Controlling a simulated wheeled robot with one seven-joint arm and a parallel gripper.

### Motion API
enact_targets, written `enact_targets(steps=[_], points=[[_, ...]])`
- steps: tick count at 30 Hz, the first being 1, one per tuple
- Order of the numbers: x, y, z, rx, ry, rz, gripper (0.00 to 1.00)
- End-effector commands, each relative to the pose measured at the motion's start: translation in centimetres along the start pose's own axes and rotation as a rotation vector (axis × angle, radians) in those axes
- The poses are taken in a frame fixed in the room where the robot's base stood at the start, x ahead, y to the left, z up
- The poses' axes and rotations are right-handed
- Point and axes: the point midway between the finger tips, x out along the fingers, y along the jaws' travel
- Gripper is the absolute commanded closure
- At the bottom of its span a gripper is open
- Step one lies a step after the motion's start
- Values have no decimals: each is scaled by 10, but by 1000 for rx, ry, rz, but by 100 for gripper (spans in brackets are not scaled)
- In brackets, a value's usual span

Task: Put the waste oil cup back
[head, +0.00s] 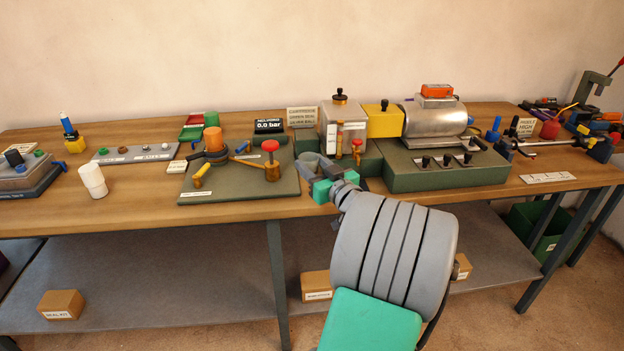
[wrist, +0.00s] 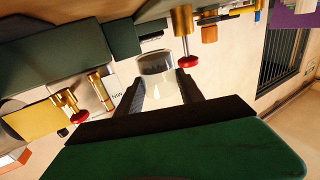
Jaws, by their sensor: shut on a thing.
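The waste oil cup, a small clear, greyish cup, shows in the wrist view (wrist: 157,64) between the two dark fingers of my gripper (wrist: 162,82). In the head view the cup (head: 308,161) is at the tips of my gripper (head: 316,176), by the right edge of the green plate. My gripper is shut on the cup. In the wrist view the cup is close beside a brass valve with a red knob (wrist: 187,61). I cannot tell whether the cup's base touches anything.
The green plate (head: 224,195) carries an orange-topped unit (head: 213,139) and a red-knobbed brass post (head: 271,160). A white cup (head: 93,180) stands at left. Bare wood lies left of the plate.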

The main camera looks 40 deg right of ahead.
Motion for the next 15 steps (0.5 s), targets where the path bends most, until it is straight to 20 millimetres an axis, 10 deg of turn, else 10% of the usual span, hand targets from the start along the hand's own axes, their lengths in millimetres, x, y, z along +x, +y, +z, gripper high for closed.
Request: enact_targets(steps=[15], points=[[19,11,55,-3,3,0,100]])
